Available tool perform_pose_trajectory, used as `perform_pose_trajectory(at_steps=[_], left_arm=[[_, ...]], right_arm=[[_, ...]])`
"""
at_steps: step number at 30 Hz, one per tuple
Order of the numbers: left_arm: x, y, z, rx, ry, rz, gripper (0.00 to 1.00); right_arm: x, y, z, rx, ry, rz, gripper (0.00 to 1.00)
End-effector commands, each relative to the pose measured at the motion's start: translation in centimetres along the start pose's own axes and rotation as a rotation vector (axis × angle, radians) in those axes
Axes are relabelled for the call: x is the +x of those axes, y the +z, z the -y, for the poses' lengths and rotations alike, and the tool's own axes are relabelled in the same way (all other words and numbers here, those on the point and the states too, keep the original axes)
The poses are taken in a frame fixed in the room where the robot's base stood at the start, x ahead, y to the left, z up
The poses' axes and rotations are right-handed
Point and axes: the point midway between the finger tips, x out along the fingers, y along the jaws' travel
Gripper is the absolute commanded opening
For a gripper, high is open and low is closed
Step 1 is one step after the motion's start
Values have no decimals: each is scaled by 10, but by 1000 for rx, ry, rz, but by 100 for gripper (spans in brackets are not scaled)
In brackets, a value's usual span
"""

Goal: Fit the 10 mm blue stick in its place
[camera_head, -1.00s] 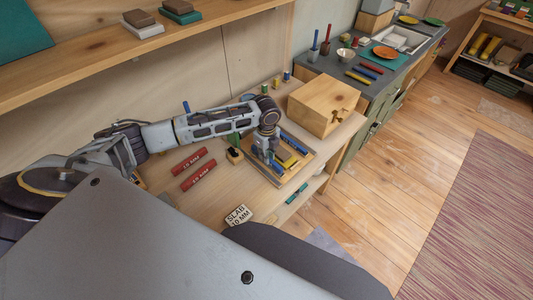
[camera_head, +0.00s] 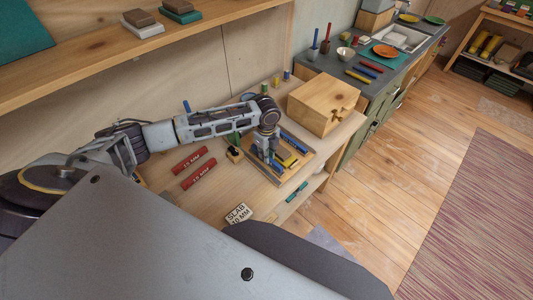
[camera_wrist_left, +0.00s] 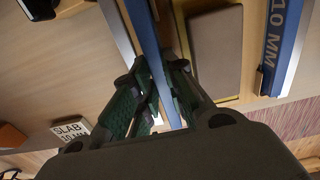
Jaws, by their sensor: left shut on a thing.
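My left gripper (camera_head: 266,150) reaches down over the wooden tray (camera_head: 277,183) on the workbench. In the left wrist view its fingers (camera_wrist_left: 157,78) are shut on a thin blue stick (camera_wrist_left: 148,35), which runs lengthwise between them. The lower end of this stick is partly hidden by the fingers. A second blue bar marked 10 MM (camera_wrist_left: 284,42) lies to the right, apart from the fingers. Between them is a grey-brown slab with a yellow edge (camera_wrist_left: 216,50). I cannot tell whether the held stick touches the tray. My right gripper is not in view.
Two red bars (camera_head: 198,177) lie left of the tray. A SLAB 10 MM sign (camera_head: 238,213) is near the front edge. A wooden box (camera_head: 318,107) stands behind right. A small block with a green piece (camera_head: 234,153) stands close to my left arm.

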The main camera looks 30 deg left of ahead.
Motion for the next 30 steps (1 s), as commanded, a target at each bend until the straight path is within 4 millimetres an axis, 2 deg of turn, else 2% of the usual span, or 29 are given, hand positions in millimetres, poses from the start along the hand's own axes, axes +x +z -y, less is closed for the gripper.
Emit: perform_pose_trajectory(at_steps=[30], left_arm=[[1,0,0,0,1,0,0]], right_arm=[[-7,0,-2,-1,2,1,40]])
